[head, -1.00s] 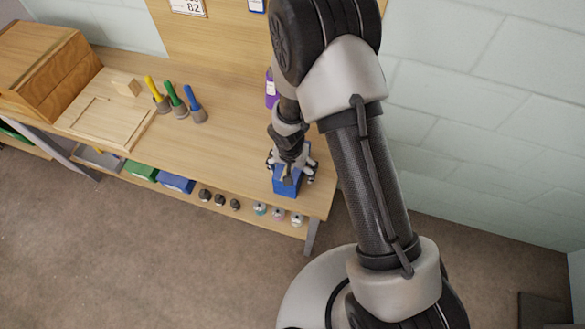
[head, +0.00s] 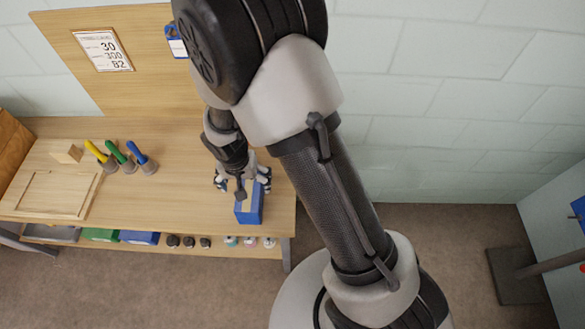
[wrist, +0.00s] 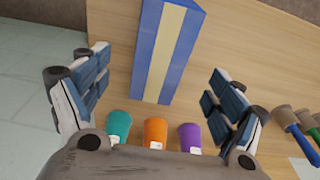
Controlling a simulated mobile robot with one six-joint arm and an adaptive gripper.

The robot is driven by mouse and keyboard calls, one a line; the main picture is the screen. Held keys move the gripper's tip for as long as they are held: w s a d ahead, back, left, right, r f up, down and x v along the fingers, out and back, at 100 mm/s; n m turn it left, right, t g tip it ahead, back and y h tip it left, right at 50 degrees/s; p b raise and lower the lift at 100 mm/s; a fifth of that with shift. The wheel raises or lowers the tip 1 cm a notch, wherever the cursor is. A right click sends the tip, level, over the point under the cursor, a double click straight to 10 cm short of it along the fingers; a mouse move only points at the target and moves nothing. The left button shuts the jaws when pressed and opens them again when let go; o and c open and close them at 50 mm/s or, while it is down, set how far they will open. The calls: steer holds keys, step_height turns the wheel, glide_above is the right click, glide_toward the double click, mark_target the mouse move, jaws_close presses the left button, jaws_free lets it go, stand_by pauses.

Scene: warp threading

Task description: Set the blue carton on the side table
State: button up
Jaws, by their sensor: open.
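The blue carton (head: 252,207), with a cream stripe, is on the wooden workbench (head: 185,195) near its right front corner. In the wrist view the carton (wrist: 168,55) shows between and beyond the fingers, with a gap on both sides. My gripper (head: 242,180) is open at the carton in the head view, partly covering its upper part. In the wrist view the gripper (wrist: 158,78) has its fingers spread wide and holds nothing. I cannot make out a separate side table.
Teal (wrist: 118,126), orange (wrist: 155,131) and purple (wrist: 189,137) containers stand close to my gripper's palm. Yellow, green and blue-handled tools (head: 128,158) and a wooden tray (head: 52,193) are to the left. A dark stand base (head: 518,277) is on the floor at right.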

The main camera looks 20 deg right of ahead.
steer(key=s+d+r+n+t, duration=0.1)
steer(key=s+d+r, duration=0.15)
steer(key=r, duration=0.45)
steer(key=s+d+r, duration=0.1)
steer(key=d+r, duration=0.2)
steer(key=r, duration=0.4)
steer(key=s+d+r+n+t, duration=0.1)
steer(key=d+r, duration=0.2)
steer(key=r, duration=0.4)
steer(key=s+d+r+n, duration=0.1)
steer(key=s+d+r, duration=0.1)
steer(key=s+r, duration=0.2)
steer(key=s+d+r+n+t, duration=0.1)
steer(key=s+r, duration=0.4)
steer(key=s, duration=0.5)
steer(key=shift+s+d, duration=0.15)
steer(key=shift+d, duration=0.55)
steer(key=shift+f, duration=0.1)
steer(key=shift+f+b, duration=0.7)
steer(key=shift+b, duration=0.05)
